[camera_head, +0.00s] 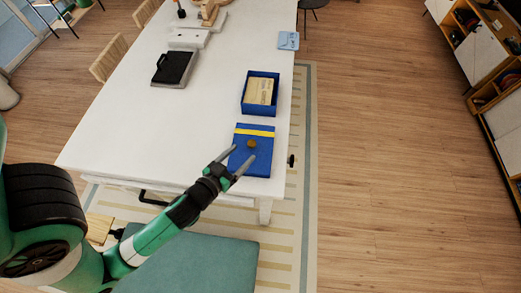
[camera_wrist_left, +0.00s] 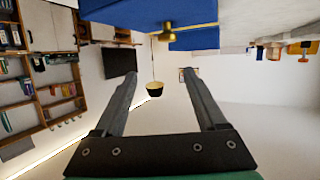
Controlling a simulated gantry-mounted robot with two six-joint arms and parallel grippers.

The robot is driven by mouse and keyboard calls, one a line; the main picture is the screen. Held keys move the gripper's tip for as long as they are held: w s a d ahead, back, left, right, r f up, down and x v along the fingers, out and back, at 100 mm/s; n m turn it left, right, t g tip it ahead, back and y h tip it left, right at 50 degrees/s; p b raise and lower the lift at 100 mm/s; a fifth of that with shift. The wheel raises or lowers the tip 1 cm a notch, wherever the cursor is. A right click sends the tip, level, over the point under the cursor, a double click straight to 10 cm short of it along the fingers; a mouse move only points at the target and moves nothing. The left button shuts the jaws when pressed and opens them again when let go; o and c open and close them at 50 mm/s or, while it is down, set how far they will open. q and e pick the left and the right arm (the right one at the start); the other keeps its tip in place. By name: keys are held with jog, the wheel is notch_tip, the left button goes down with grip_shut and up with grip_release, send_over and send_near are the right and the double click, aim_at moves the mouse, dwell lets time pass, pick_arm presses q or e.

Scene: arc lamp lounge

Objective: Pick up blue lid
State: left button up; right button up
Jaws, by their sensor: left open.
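The blue lid (camera_head: 261,163) lies flat near the front right corner of the white table, with a yellow stripe across its far part and a brass knob (camera_head: 251,144) on top. My left gripper (camera_head: 244,152) is open, its two fingertips spread at the lid's near side, around or just short of the knob; I cannot tell its height in the head view. In the left wrist view, the blue lid (camera_wrist_left: 203,39) fills the top edge, and its knob sits beyond the empty open fingers (camera_wrist_left: 159,73). My right gripper is not in view.
An open blue box (camera_head: 246,97) with a wooden block inside stands just behind the lid. A black case (camera_head: 174,68) and a light blue card (camera_head: 288,40) lie farther back on the white table (camera_head: 200,120). The table left of the lid is clear.

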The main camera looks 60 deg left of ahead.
aim_at(250, 144)
pick_arm(q)
jog(key=s, duration=0.1)
jog(key=s+f+g, duration=0.1)
jog(key=shift+s, duration=0.35)
jog(key=shift+s+a+p, duration=0.1)
jog(key=shift+a+p, duration=0.05)
jog(key=shift+p, duration=0.2)
jog(key=x, duration=0.6)
jog(key=shift+w+a+f, duration=0.1)
jog(key=shift+w+a, duration=0.05)
jog(key=shift+w, duration=0.1)
jog(key=shift+d+b+x, duration=0.15)
jog(key=shift+x, duration=1.2)
jog(key=shift+d+b+x, duration=0.15)
jog(key=shift+x, duration=1.2)
jog(key=shift+w+f, duration=0.1)
jog(key=shift+f, duration=0.1)
jog(key=shift+c, duration=0.3)
grip_shut()
